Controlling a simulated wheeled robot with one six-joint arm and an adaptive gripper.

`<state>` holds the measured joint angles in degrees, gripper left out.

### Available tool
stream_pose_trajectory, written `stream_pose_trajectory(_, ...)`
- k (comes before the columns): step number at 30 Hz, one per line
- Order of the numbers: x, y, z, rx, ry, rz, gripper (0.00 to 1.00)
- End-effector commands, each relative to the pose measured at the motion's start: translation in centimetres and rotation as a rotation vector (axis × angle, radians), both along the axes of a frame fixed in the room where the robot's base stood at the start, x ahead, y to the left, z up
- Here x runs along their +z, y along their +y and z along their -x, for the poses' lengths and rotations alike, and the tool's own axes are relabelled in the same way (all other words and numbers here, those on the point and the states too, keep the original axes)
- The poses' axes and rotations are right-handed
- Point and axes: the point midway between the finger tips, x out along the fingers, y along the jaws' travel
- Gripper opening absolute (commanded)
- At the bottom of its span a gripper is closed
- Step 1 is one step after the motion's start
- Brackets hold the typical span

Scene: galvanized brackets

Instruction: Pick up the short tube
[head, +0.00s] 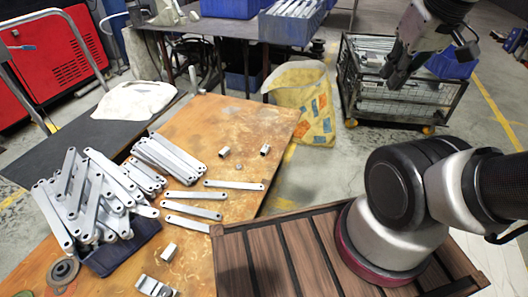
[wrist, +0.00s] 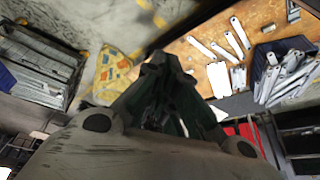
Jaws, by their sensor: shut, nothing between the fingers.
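Several short grey metal pieces lie on the rusty orange worktable in the head view. A short tube (head: 265,149) with an open end lies near the right edge. A similar small piece (head: 224,152) is left of it, and another short block-like piece (head: 169,251) lies near the front. I cannot tell which of them the task means. My gripper (head: 394,80) is shut and empty, raised over the wire crate at the upper right, well away from the table. In the wrist view its dark fingers (wrist: 160,62) are together, with the worktable beyond.
Long flat brackets (head: 235,185) lie on the worktable (head: 270,115). A dark bin (head: 125,255) heaped with brackets stands at the left. A yellow bag (head: 303,100) and a wire crate (head: 400,105) stand on the floor beyond. The table's back middle is clear.

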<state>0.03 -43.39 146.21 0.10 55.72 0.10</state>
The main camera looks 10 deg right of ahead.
Motion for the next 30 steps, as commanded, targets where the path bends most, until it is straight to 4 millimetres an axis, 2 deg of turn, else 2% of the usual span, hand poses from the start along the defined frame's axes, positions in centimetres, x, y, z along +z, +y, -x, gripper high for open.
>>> stream_pose_trajectory(13, 0.0, 0.0, 0.0, 0.000, 0.000, 0.000, 0.00)
stream_pose_trajectory(18, -0.9, -0.1, -0.2, -0.005, 0.044, 0.000, 0.31)
stream_pose_trajectory(22, -3.6, -0.3, -1.1, -0.012, 0.180, -0.001, 0.55)
stream_pose_trajectory(26, -6.1, -0.9, -3.5, -0.012, 0.334, 0.017, 0.78)
stream_pose_trajectory(30, -8.5, -3.1, -7.9, 0.025, 0.450, 0.100, 0.79)
